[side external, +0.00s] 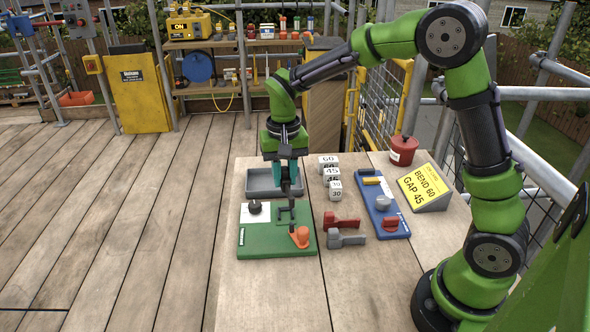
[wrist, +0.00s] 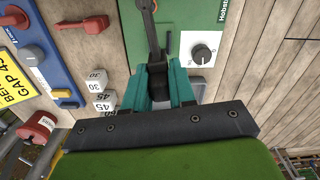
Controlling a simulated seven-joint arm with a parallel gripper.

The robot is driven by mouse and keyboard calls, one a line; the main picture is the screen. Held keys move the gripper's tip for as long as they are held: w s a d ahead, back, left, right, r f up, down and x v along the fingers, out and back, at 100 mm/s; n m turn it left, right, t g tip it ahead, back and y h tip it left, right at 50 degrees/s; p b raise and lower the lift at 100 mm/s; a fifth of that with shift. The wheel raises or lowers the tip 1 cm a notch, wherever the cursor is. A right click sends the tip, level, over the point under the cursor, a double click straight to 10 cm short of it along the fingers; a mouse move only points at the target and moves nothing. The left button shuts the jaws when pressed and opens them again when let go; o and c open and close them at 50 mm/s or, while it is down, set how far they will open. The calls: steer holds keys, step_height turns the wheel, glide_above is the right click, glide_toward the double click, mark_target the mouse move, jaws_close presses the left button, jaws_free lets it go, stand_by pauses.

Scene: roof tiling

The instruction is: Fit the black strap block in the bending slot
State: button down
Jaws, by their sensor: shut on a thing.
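My gripper (side external: 288,185) points down over the green board (side external: 260,243). In the wrist view its teal fingers (wrist: 160,88) are shut on a dark piece that looks like the black strap block (wrist: 155,50); a narrow dark arm of it reaches toward the top of the picture. In the side view the held piece (side external: 296,188) hangs just above or at a dark bracket (side external: 285,215) on the board. I cannot tell whether they touch, and the bending slot is not clearly visible. An orange lever (side external: 300,237) and a black knob (side external: 254,206) are on the board.
A grey tray (side external: 258,194) lies behind the board. Number blocks (side external: 332,175), a red tool (side external: 341,221) and a grey tool (side external: 345,240) lie to the right.

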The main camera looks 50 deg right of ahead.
steer(key=shift+m, duration=0.9)
steer(key=shift+f, duration=3.9)
steer(key=shift+f, duration=0.5)
steer(key=c, duration=0.8)
jaws_free()
steer(key=shift+c, duration=0.2)
steer(key=shift+r, duration=3.5)
